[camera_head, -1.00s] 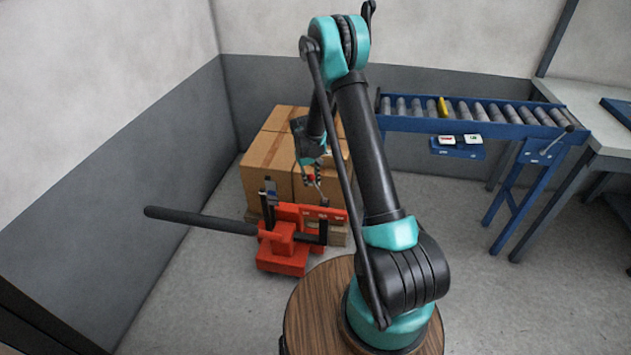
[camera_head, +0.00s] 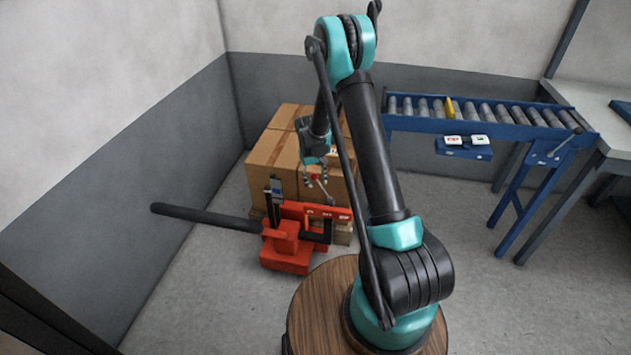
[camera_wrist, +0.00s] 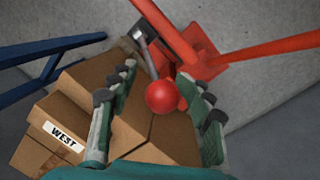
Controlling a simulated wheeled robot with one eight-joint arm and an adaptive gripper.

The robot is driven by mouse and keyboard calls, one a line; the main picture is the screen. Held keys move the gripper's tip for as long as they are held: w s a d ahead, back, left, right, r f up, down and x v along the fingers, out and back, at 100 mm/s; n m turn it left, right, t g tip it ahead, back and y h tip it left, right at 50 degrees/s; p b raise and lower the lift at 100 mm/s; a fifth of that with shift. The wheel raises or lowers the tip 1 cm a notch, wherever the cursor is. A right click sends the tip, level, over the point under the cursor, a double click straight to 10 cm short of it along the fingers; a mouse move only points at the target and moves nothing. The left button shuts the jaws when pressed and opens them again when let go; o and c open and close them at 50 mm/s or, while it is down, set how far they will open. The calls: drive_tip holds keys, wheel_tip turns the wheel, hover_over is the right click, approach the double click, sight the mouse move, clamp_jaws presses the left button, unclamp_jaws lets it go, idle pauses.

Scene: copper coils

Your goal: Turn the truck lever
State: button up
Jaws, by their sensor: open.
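The red pallet truck (camera_head: 290,250) stands on the floor in front of stacked boxes, its long black handle bar (camera_head: 205,217) reaching left. The truck lever is a thin metal rod with a red ball knob (camera_wrist: 163,96); the knob also shows small in the head view (camera_head: 315,178). My gripper (camera_wrist: 158,74) is open, one finger on each side of the knob in the wrist view. In the head view my gripper (camera_head: 316,180) hangs above the truck at the knob. I cannot tell whether a finger touches the knob.
Brown boxes (camera_head: 274,155) stand on a pallet right behind the truck, close to my gripper. A blue roller conveyor (camera_head: 480,128) and a table (camera_head: 605,120) are at the right. A wall (camera_head: 130,175) bounds the left. Free floor (camera_head: 200,275) lies in front and left.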

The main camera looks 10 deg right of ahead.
drive_tip(key=r, duration=0.4)
drive_tip(key=a+r, duration=0.1)
drive_tip(key=r, duration=0.7)
drive_tip(key=shift+w+a, duration=0.25)
drive_tip(key=shift+s, duration=0.1)
